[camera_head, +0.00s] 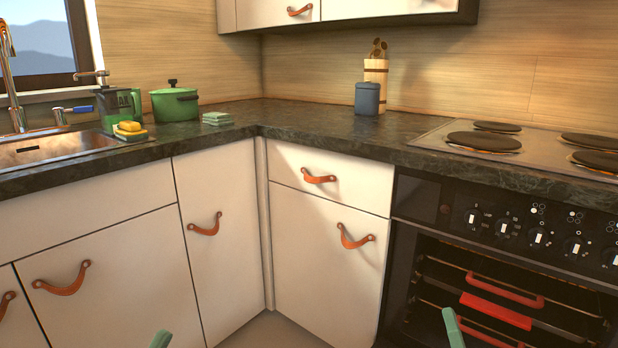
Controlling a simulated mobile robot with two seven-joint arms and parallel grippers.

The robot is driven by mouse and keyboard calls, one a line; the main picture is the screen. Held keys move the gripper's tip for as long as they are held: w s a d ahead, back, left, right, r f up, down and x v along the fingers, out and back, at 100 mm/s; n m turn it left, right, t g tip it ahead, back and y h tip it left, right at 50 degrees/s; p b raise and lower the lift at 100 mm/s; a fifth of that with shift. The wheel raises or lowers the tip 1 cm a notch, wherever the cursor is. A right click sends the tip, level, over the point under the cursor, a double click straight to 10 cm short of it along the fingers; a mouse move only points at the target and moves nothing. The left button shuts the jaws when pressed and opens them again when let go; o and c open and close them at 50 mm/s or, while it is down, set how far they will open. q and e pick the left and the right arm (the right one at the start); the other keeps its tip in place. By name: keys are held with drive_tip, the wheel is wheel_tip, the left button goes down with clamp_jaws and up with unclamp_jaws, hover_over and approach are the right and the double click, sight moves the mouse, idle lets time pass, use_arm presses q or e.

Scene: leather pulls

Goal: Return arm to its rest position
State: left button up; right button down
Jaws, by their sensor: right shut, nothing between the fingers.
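The tip of my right gripper (452,328) shows as a small pale green piece at the bottom edge, in front of the oven. It is shut and holds nothing. The tip of my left gripper (160,340) just shows at the bottom edge, in front of the left cabinet doors. Too little of it shows to tell whether it is open. The rest of both arms is out of view. Neither tip visibly touches anything.
A black oven (500,260) with red bars stands at right below a hob (520,145). White cabinets with leather pulls (356,238) look closed. The dark counter (330,133) holds a green pot (175,104), a blue jar (367,98) and a sink (60,147).

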drive_tip(key=s+a+r+n+g+y+p, duration=0.1)
drive_tip(key=s+a+r+n+g+y, duration=0.1)
drive_tip(key=s+a+r+n+y, duration=0.7)
drive_tip(key=s+a+r+n+g+y+p, duration=0.1)
drive_tip(key=s+a+r+n+y, duration=0.15)
drive_tip(key=s+n, duration=0.75)
use_arm(q)
drive_tip(key=w+a+f+n+g+y+p, duration=0.3)
drive_tip(key=w+n+g+y+p, duration=0.5)
drive_tip(key=p, duration=1.2)
use_arm(e)
drive_tip(key=w+d+f+m+g+h, duration=0.3)
drive_tip(key=w+m+g+h, duration=0.15)
drive_tip(key=w+h, duration=0.5)
use_arm(q)
drive_tip(key=s+a+f+n+g+y+p, duration=0.2)
drive_tip(key=s+f+g+y+p, duration=0.2)
drive_tip(key=s+p, duration=0.6)
wheel_tip(320, 180, down, 2)
drive_tip(key=y+p, duration=0.1)
drive_tip(key=p, duration=0.4)
drive_tip(key=shift+s+f, duration=0.25)
use_arm(e)
drive_tip(key=s+d+f+m+g+h, duration=0.2)
drive_tip(key=s+f+g, duration=0.4)
drive_tip(key=s+g, duration=0.2)
drive_tip(key=shift+s+d+f, duration=0.25)
drive_tip(key=shift+s+d, duration=0.05)
drive_tip(key=shift+s, duration=0.25)
